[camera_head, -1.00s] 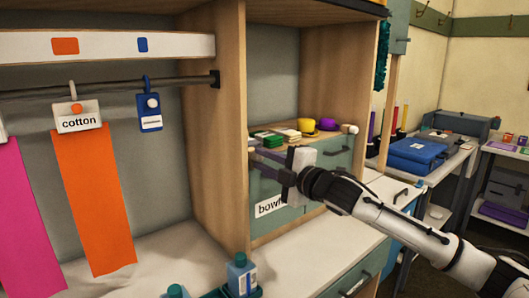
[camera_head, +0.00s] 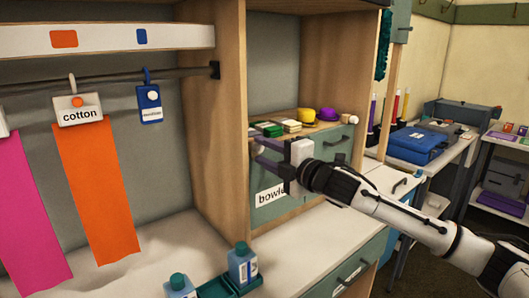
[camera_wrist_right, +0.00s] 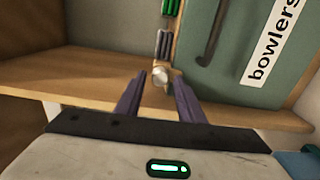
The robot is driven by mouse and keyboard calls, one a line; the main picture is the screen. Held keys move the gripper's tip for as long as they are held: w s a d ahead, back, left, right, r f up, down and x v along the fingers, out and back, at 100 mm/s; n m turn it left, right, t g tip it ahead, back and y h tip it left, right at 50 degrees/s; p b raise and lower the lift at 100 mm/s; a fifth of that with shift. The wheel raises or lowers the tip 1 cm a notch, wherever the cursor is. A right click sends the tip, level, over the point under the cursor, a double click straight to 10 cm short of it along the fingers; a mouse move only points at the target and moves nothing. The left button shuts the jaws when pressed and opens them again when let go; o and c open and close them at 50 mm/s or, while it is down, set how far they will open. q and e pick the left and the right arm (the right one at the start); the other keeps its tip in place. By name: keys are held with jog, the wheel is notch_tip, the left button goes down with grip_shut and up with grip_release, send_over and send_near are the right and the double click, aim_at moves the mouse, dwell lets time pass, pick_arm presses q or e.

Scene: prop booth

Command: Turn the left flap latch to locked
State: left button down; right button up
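The green flap (camera_head: 318,166) labelled "bowlers" closes the front of a compartment in the wooden cabinet; it also shows in the right wrist view (camera_wrist_right: 226,80). A small metallic latch knob (camera_wrist_right: 160,76) sits by the flap's edge in the wrist view; I cannot tell its turn position. My right gripper (camera_head: 260,153) is at the flap's left end. In the wrist view its purple fingers (camera_wrist_right: 159,80) are open, one on each side of the knob; contact is unclear. A pale knob (camera_head: 354,120) shows at the flap's upper right. My left gripper is out of view.
Yellow, purple and green items (camera_head: 306,116) sit on the shelf above the flap. A wooden upright (camera_head: 217,140) stands left of my right gripper. Bottles (camera_head: 242,264) in a teal tray stand on the counter below. Orange cloth (camera_head: 95,190) hangs at left.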

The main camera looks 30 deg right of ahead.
dwell(0.3)
jog(key=shift+s+f, duration=0.15)
jog(key=shift+s, duration=0.15)
jog(key=s+b, duration=0.4)
jog(key=s, duration=0.5)
jog(key=shift+s+d, duration=0.3)
jog(key=shift+d, duration=0.1)
dwell(0.4)
